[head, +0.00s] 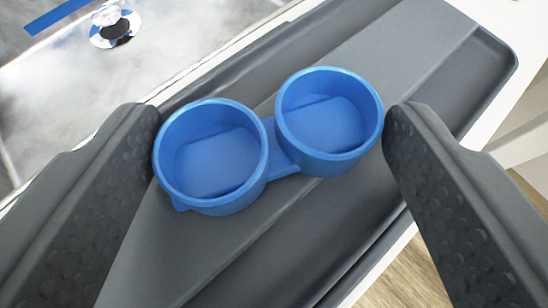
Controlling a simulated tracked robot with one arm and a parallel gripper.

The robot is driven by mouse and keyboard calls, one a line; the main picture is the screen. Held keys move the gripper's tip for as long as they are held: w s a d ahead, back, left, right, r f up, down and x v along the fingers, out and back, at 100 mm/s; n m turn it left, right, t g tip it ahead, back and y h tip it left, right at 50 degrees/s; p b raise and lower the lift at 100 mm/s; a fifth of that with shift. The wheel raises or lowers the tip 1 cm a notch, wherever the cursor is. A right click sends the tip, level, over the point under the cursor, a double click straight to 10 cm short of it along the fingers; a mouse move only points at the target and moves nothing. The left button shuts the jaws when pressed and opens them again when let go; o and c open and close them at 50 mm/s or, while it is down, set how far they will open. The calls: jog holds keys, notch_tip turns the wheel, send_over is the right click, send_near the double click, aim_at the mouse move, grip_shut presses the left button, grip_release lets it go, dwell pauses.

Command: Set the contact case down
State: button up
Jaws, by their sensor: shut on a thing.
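The contact case (282,158) is blue, with two round, open cups joined by a short bridge. The cups look empty inside. My gripper (272,135) is shut on the case, with one dark textured finger against the outer side of each cup. The case is over a long dark grey tray-like surface, with its cup openings facing the camera. I cannot tell whether its underside touches that surface. The underside is hidden.
The dark grey surface (405,65) has a raised rim and bare room behind and in front of the case. A sink basin (60,95) with a drain (117,28) and a blue strip (60,14) lies at upper left. Wooden floor (405,280) shows at lower right.

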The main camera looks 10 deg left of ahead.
jog(key=o, duration=0.9)
jog(key=shift+f, duration=0.1)
jog(key=shift+o, duration=0.2)
jog(key=shift+r, duration=0.2)
jog(key=p+v, duration=0.2)
jog(key=v, duration=1)
notch_tip(320, 180, up, 23)
jog(key=s+d+m+t+h, duration=0.1)
jog(key=s+d+t+h, duration=0.1)
jog(key=s, duration=0.1)
jog(key=s+a+r, duration=0.1)
jog(key=s+r, duration=0.4)
jog(key=r, duration=0.4)
jog(key=s+a+r+m+t, duration=0.1)
jog(key=s+a+r, duration=0.1)
jog(key=s+r, duration=0.4)
notch_tip(320, 180, up, 3)
jog(key=shift+a+r+h, duration=0.2)
jog(key=shift+h, duration=0.1)
